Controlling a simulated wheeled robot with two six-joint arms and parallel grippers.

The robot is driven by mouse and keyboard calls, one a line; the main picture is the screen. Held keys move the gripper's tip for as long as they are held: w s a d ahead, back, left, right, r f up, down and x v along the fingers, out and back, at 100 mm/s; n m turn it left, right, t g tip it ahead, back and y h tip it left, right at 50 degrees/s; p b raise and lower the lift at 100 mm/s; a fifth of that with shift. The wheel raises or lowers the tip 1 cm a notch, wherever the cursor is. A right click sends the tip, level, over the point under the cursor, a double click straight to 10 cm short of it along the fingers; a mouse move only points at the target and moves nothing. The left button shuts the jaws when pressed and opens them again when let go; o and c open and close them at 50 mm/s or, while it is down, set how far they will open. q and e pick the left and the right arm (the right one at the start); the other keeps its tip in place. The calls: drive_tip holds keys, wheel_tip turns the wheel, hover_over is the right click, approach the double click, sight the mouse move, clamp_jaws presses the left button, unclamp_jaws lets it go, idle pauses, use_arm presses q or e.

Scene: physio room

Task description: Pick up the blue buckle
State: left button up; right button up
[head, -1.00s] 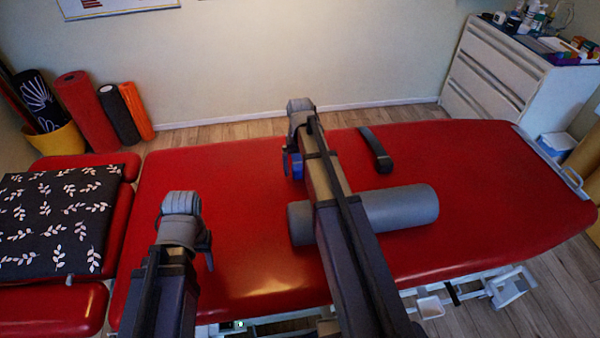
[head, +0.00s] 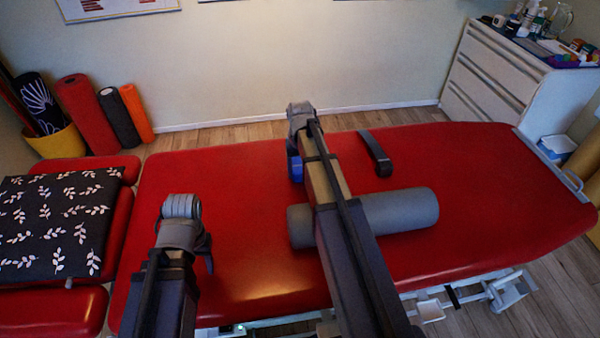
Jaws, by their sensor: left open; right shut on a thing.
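The blue buckle (head: 296,170) shows at the tip of my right gripper (head: 295,158), above the red treatment table (head: 470,170). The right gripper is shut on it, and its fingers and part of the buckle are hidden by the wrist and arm. I cannot tell whether the buckle touches the table. My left gripper (head: 208,256) is open over the left part of the table, away from the buckle. Most of its fingers are hidden behind its own wrist.
A grey roller (head: 400,208) lies on the table under my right forearm. A dark strap-like piece (head: 376,152) lies beyond it. A black leaf-patterned cloth (head: 50,222) covers the left section. A white drawer cabinet (head: 500,75) stands at back right. The table's right end is clear.

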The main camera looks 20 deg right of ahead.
sight(300, 169)
use_arm(q)
drive_tip(key=shift+r, duration=0.1)
use_arm(e)
drive_tip(key=shift+r, duration=0.1)
wheel_tip(300, 169, up, 10)
drive_tip(key=p, duration=1)
use_arm(q)
wheel_tip(300, 169, up, 10)
